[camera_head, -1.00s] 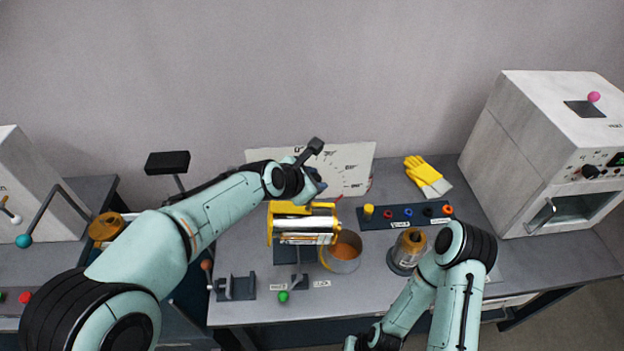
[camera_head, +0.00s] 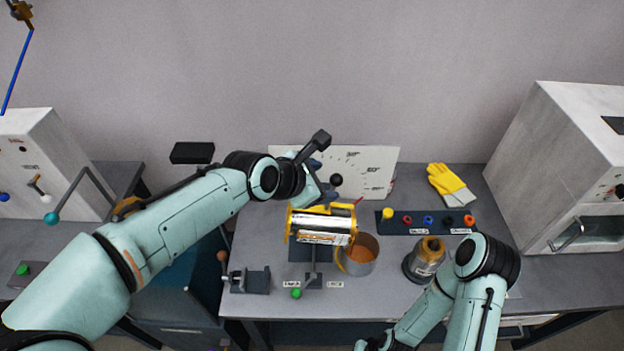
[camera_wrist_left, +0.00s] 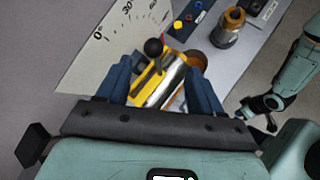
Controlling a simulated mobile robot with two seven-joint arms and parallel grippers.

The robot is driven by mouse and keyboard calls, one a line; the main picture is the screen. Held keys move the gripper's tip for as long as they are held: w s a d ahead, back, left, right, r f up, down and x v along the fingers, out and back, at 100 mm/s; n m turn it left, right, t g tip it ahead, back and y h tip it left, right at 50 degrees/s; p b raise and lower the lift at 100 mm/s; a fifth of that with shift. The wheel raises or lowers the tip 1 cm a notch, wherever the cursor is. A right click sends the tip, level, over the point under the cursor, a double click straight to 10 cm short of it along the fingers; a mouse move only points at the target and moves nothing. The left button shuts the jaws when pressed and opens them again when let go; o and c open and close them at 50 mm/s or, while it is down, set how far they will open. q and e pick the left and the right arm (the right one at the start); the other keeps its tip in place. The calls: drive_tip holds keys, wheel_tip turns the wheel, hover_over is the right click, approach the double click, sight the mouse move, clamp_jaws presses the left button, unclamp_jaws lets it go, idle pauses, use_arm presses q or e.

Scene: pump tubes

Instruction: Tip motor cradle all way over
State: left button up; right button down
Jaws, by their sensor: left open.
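The motor cradle (camera_head: 322,226) is a yellow frame around a shiny silver cylinder, mounted above the bench in the head view. A lever with a black ball knob (camera_head: 336,180) rises behind it. My left gripper (camera_head: 318,185) is just behind and above the cradle, partly hidden by its own wrist. In the left wrist view its dark blue fingers are spread (camera_wrist_left: 160,78), with the cradle (camera_wrist_left: 165,84) and the knob (camera_wrist_left: 153,47) showing between and beyond them. I cannot tell whether they touch. My right gripper is low in the head view, and its jaws are unclear in the wrist view (camera_wrist_left: 258,104).
A white angle-marked board (camera_head: 370,170) stands behind. A brass-topped pump part (camera_head: 426,258), a ring rack (camera_head: 428,222) and yellow gloves (camera_head: 447,182) are further right. A grey bracket (camera_head: 250,281) is front left.

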use_arm(q)
drive_tip(key=v, duration=0.4)
drive_tip(key=shift+f, duration=0.1)
idle(0.4)
